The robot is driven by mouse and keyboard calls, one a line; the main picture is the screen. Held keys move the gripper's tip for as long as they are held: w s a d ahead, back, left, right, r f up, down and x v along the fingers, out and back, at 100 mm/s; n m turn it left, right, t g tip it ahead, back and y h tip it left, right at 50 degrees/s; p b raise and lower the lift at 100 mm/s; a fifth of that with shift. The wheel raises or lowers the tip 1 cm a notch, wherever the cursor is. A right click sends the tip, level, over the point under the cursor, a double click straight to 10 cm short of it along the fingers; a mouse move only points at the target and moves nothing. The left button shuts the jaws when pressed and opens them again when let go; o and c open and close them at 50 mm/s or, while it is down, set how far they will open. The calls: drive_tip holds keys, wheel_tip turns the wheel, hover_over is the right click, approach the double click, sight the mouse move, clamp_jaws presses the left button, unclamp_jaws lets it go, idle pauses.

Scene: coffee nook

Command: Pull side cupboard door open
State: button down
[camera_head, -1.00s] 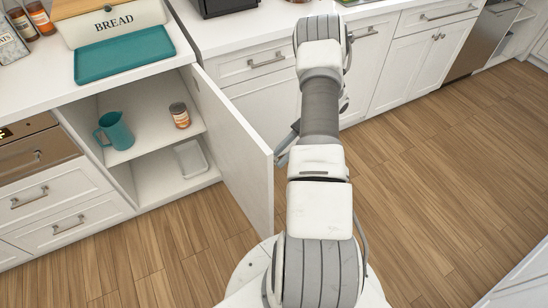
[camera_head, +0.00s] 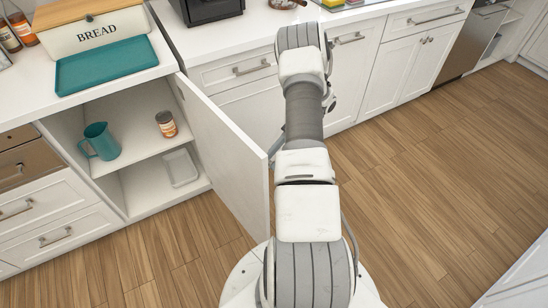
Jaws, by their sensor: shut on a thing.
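The side cupboard door (camera_head: 225,150) is a white panel standing wide open, swung out to the right of its cupboard (camera_head: 150,150). The inside face of the door is toward me, and its handle on the outer face is hidden. My gripper (camera_head: 275,146) shows only as a small grey part at the door's free edge, on the outer side. It is shut on the door handle, though my arm and the door hide the fingertips. In the cupboard, a teal jug (camera_head: 101,142) and a jar (camera_head: 166,124) stand on the shelf.
A white tray (camera_head: 181,167) lies on the cupboard's lower floor. A bread box (camera_head: 92,32) and a teal tray (camera_head: 105,66) are on the counter. Closed drawers (camera_head: 60,234) stand left of the cupboard. The wooden floor (camera_head: 430,190) is clear at right.

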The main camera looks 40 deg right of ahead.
drive_tip(key=c, duration=0.5)
unclamp_jaws()
drive_tip(key=shift+w, duration=0.1)
drive_tip(key=v, duration=1.2)
drive_tip(key=shift+a, duration=0.15)
